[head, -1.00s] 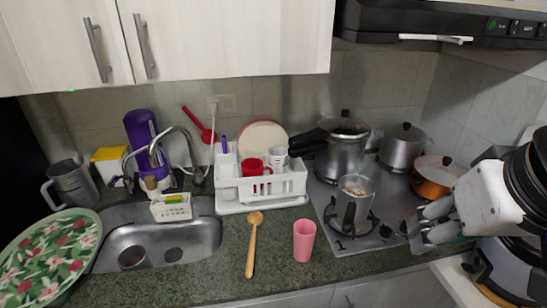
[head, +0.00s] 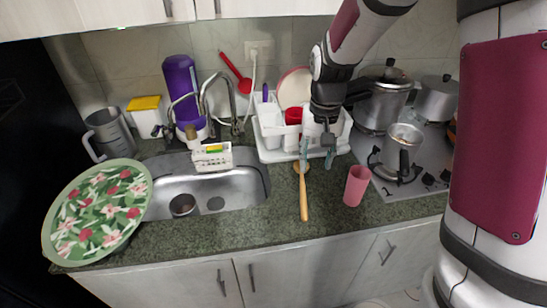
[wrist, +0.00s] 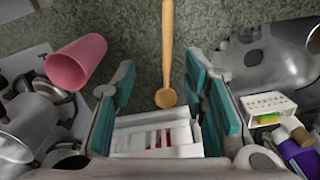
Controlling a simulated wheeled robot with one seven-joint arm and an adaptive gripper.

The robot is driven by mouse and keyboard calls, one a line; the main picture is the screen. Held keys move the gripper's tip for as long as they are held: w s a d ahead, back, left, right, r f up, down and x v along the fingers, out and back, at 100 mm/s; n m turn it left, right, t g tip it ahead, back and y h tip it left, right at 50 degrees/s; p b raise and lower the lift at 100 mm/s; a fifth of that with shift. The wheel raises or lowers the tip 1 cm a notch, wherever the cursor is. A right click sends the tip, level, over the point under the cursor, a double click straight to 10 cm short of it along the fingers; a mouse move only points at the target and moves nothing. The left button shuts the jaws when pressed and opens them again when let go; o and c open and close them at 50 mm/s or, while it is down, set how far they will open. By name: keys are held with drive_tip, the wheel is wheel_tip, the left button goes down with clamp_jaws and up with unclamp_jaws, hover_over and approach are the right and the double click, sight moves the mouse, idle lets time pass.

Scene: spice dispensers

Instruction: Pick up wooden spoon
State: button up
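The wooden spoon (head: 303,195) lies on the dark speckled counter in front of the dish rack, its bowl toward the rack and its handle toward the counter's front edge. My gripper (head: 317,158) points down above the counter at the rack's front, close to the spoon's bowl end. In the wrist view the spoon (wrist: 167,50) runs from the top edge down to its bowl, which appears between the open fingers of my gripper (wrist: 163,100). The fingers are wide apart and hold nothing. The spoon appears to lie below them.
A pink cup (head: 356,186) stands right of the spoon. The white dish rack (head: 270,143) is behind it. The stove (head: 412,178) with pots is at right. The sink (head: 240,186) and floral plate (head: 62,236) are at left. Counter in front of the spoon is clear.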

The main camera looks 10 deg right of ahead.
wheel_tip(320, 180, down, 2)
drive_tip(key=a, duration=0.1)
hover_over(304, 199)
drive_tip(key=f, duration=0.7)
drive_tip(key=shift+s+a+f+p, duration=0.2)
drive_tip(key=shift+s+f+p, duration=0.05)
drive_tip(key=shift+f+p, duration=0.15)
drive_tip(key=shift+w+d+f+p, duration=0.15)
drive_tip(key=shift+f+p, duration=0.1)
drive_tip(key=shift+f, duration=1.3)
drive_tip(key=shift+w+f+p, duration=0.1)
drive_tip(key=shift+f+p, duration=0.15)
drive_tip(key=shift+f, duration=1.25)
clamp_jaws()
